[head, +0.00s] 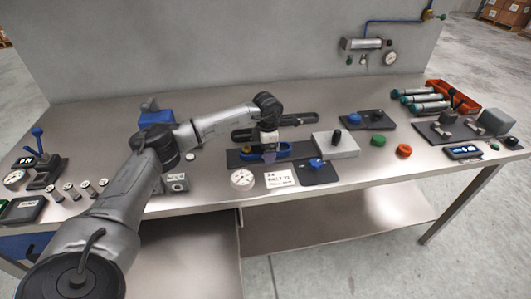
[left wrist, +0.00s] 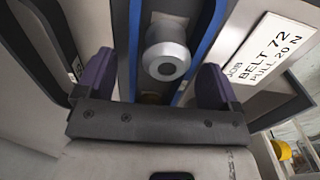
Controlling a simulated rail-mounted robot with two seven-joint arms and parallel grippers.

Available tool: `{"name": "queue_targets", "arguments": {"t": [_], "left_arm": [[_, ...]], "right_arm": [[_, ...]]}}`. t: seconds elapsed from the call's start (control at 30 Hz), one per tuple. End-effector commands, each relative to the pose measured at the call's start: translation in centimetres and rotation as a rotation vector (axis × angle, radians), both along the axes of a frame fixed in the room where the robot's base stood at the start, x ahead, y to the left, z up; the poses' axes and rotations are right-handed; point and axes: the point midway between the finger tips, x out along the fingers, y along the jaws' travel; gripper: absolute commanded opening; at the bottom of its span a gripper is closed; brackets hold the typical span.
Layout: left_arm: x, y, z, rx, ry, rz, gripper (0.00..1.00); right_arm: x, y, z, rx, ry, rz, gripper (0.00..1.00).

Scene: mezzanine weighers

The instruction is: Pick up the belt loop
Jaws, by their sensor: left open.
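The belt loop (head: 284,152) is a blue-edged oval band lying flat on a dark plate near the middle of the bench. My left gripper (head: 268,152) is over it, pointing down, and hides part of it. In the left wrist view the purple fingers of my left gripper (left wrist: 157,88) are spread apart and hold nothing. Blue strands of the belt loop (left wrist: 135,50) run on both sides of a grey round post (left wrist: 167,60) between the fingers. I cannot tell whether a finger touches the belt. My right gripper is not in view.
A card (head: 279,179) reading "BELT 72, PULL 20 N" lies in front, beside a round dial (head: 242,179). A dark bar (head: 275,128) lies behind.

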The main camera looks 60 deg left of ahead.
Motion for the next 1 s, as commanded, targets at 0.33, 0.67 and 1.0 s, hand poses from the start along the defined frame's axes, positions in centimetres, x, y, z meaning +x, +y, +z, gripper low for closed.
{"name": "queue_targets", "arguments": {"t": [0.33, 0.67, 1.0], "left_arm": [[0.01, 0.00, 0.09, 0.000, 0.000, 0.000, 0.64], [0.00, 0.00, 0.10, 0.000, 0.000, 0.000, 0.34], [0.02, 0.00, 0.59, 0.001, -0.001, 0.000, 0.33]], "right_arm": [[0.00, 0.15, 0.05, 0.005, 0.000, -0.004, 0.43], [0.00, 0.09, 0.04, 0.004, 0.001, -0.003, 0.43], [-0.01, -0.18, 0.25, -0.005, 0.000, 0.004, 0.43]]}}
